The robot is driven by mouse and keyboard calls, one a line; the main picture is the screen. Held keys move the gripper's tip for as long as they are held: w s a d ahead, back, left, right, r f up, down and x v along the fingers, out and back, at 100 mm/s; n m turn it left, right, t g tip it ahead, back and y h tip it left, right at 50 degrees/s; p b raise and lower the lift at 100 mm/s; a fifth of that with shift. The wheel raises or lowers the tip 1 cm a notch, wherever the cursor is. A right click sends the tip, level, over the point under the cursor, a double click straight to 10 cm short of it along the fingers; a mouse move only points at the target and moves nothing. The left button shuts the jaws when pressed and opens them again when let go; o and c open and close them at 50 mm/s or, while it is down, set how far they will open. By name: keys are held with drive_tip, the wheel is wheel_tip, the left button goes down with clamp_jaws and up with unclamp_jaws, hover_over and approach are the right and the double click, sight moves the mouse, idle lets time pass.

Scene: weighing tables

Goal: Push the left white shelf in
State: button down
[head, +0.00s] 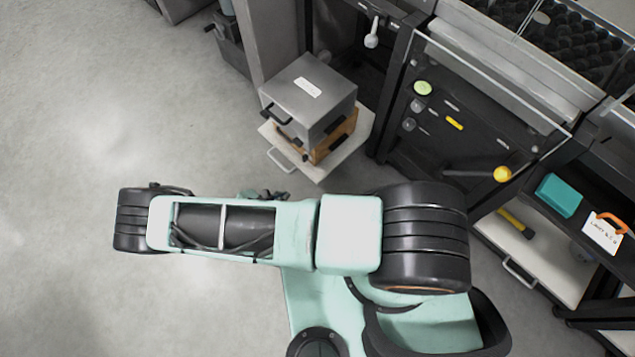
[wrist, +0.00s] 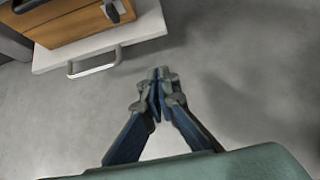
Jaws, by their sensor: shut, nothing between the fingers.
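The left white shelf (head: 348,155) is pulled out from the dark table frame, with a metal handle (head: 277,160) on its front edge. In the wrist view the shelf (wrist: 145,30) shows at the upper left, with its handle (wrist: 94,68) facing me. A wooden box (head: 338,140) with a grey metal box (head: 312,92) on top stands on the shelf. My gripper (wrist: 157,74) is shut and empty, over the floor to the right of the handle and apart from it. In the head view my arm hides most of it.
A second white shelf (head: 545,262) with a handle and a yellow-handled tool (head: 515,222) is at the right. A teal box (head: 558,196) and a labelled white card (head: 603,233) are near it. A dark panel (head: 455,120) stands between the shelves. The grey floor at the left is clear.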

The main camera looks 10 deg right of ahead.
drive_tip(key=d+r+b+x, duration=0.2)
drive_tip(key=b+x, duration=0.2)
drive_tip(key=x, duration=0.8)
drive_tip(key=shift+w+d+f, duration=0.25)
drive_tip(key=shift+w, duration=0.2)
